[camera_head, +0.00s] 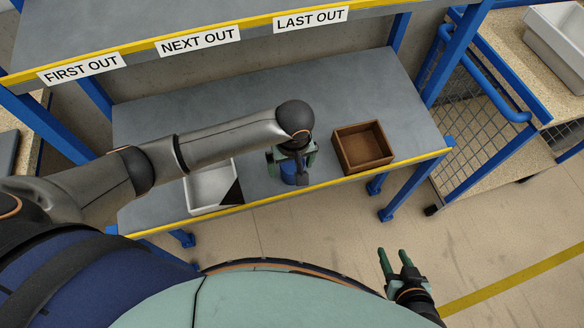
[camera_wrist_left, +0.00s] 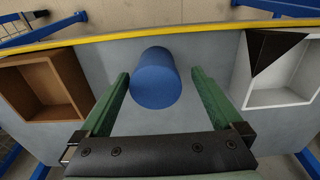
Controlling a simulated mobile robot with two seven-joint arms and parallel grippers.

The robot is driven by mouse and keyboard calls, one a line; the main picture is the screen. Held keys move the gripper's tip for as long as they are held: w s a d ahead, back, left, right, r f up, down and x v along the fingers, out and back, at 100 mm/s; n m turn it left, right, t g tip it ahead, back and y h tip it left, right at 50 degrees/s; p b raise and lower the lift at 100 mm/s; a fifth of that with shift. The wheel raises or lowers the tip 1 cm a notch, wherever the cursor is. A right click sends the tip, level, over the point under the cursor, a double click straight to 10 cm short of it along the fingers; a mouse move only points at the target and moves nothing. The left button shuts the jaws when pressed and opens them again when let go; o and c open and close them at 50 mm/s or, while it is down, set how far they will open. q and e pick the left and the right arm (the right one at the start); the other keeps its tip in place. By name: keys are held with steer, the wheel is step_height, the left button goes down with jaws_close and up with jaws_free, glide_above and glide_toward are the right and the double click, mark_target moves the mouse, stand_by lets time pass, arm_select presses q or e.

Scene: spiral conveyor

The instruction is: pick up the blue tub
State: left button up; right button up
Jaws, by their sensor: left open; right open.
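The blue tub (camera_wrist_left: 155,80) stands on the grey shelf between a brown box and a white tray. In the head view the tub (camera_head: 290,174) is mostly hidden behind my left gripper (camera_head: 292,160). My left gripper is open above it. In the left wrist view the green fingers of the left gripper (camera_wrist_left: 160,92) lie on either side of the tub, with a gap to each side. I cannot tell how far down the fingers reach. My right gripper (camera_head: 396,256) is open and empty, over the floor in front of the shelf.
A brown wooden box (camera_head: 379,165) stands right of the tub, and a white tray (camera_head: 205,178) with a dark triangle stands left. The shelf's front edge is yellow. An upper shelf (camera_head: 130,22) with labels FIRST OUT, NEXT OUT and LAST OUT overhangs. Blue posts stand at the sides.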

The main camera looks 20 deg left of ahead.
arm_select(q)
steer(key=f, duration=0.1)
steer(key=w+f, duration=0.1)
steer(key=f, duration=0.3)
steer(key=shift+w+a+b, duration=0.2)
steer(key=shift+w+b, duration=0.1)
steer(key=shift+b, duration=0.1)
steer(key=c, duration=1.5)
